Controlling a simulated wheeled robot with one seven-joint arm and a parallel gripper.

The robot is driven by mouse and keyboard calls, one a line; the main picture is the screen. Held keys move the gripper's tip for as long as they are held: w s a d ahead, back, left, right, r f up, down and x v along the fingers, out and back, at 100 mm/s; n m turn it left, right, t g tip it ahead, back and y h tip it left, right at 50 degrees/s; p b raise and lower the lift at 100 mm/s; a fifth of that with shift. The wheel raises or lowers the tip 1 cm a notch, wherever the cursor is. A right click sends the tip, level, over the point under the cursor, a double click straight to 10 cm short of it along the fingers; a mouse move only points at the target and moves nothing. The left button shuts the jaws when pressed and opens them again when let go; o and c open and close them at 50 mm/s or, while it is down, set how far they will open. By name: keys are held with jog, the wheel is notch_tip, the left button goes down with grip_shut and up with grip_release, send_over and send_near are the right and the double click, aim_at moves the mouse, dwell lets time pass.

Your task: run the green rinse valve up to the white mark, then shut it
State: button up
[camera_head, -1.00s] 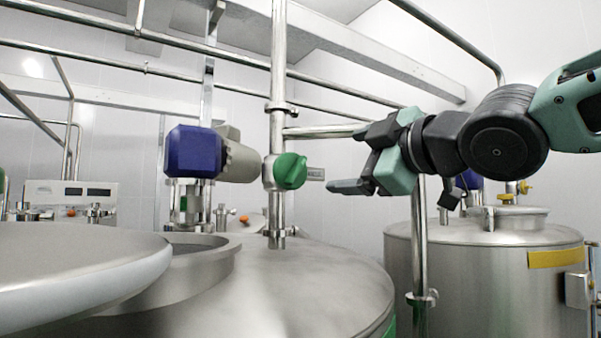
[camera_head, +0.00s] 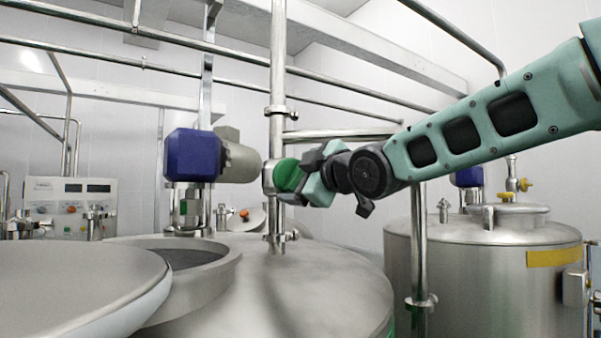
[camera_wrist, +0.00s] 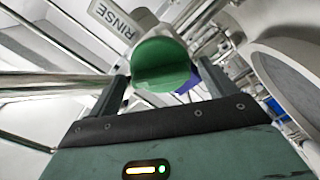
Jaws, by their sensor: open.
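The green rinse valve knob (camera_head: 288,175) sits on the upright steel pipe in the middle of the head view. In the wrist view the knob (camera_wrist: 162,62) is a round green cap with a raised grip bar, beside a tag reading RINSE (camera_wrist: 112,19). My gripper (camera_head: 299,178) is at the knob from the right. In the wrist view my gripper (camera_wrist: 163,80) is open, one finger on each side of the knob. I cannot tell if the fingers touch it. I cannot make out the white mark.
A blue motor (camera_head: 193,155) stands left of the valve. Below are a steel tank top (camera_head: 300,270) and a raised round lid (camera_head: 80,285). A second tank (camera_head: 480,270) is at the right. A control box (camera_head: 85,190) stands at the far left. Pipes cross overhead.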

jog(key=c, duration=0.8)
jog(key=shift+c, duration=0.2)
jog(key=shift+m, duration=0.3)
jog(key=m+b, duration=0.2)
jog(key=m, duration=0.2)
jog(key=shift+f+m, duration=0.1)
jog(key=shift+m, duration=0.2)
jog(key=m+b, duration=0.1)
jog(key=m, duration=0.4)
jog(key=shift+m, duration=0.4)
